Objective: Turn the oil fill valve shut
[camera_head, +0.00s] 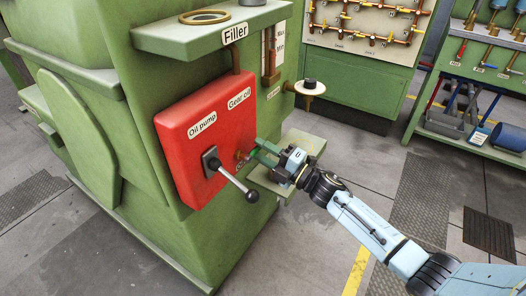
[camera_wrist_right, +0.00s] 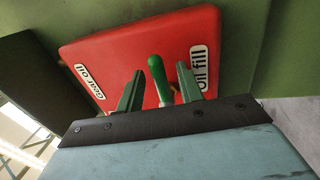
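The oil fill valve shows in the right wrist view as a green handle (camera_wrist_right: 160,82) standing out from the red panel (camera_wrist_right: 120,50), beside the "Oil fill" label (camera_wrist_right: 199,68). My right gripper (camera_wrist_right: 160,80) has its two green fingers apart, one on each side of the handle, with gaps visible. In the head view my right gripper (camera_head: 256,151) reaches in from the right to the lower right edge of the red panel (camera_head: 178,137). There the gripper hides most of the valve. My left gripper is not in view.
A black-knobbed lever (camera_head: 232,179) sticks out from the panel, left of my gripper. A green ledge (camera_head: 270,181) lies below the gripper and a green shelf labelled "Filler" (camera_head: 175,38) is above.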

